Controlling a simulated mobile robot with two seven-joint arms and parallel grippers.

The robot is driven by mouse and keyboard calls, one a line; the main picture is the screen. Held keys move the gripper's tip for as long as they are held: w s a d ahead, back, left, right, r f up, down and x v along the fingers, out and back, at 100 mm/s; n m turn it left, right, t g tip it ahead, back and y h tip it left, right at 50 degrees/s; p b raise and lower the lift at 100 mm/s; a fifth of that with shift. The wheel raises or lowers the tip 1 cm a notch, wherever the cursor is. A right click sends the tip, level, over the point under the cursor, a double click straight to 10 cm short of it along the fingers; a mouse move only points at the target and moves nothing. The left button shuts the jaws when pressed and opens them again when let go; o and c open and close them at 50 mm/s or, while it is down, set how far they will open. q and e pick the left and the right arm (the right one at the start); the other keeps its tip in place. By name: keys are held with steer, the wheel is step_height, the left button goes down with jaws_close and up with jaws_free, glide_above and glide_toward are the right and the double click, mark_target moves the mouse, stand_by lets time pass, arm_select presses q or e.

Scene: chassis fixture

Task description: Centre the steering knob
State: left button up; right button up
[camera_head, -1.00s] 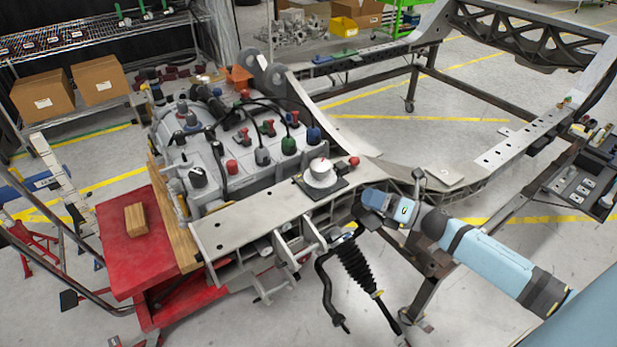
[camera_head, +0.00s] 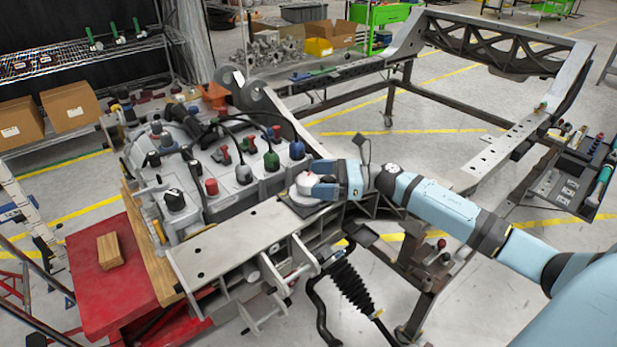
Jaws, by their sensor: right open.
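The steering knob (camera_head: 304,183) is a round white dial with a small red mark, on a dark square base on the grey metal chassis plate (camera_head: 235,240). My right gripper (camera_head: 316,179) comes in from the right with its fingers at the right side of the knob. It is open, one finger toward the far side and one toward the near side of the dial. The fingers hide the knob's right part. I cannot tell whether they touch it. My left gripper is not in view.
Several coloured knobs and levers (camera_head: 271,161) with black cables stand close behind the dial. A red table (camera_head: 95,270) with a wooden block (camera_head: 110,251) is at left. A black ribbed boot (camera_head: 350,282) hangs below the plate. Open floor lies inside the frame at right.

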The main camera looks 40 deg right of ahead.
steer(key=shift+x, duration=1.45)
steer(key=shift+c, duration=0.4)
steer(key=c, duration=0.8)
steer(key=shift+c, duration=0.2)
steer(key=shift+m+t+h+p, duration=0.4)
steer(key=shift+t, duration=0.1)
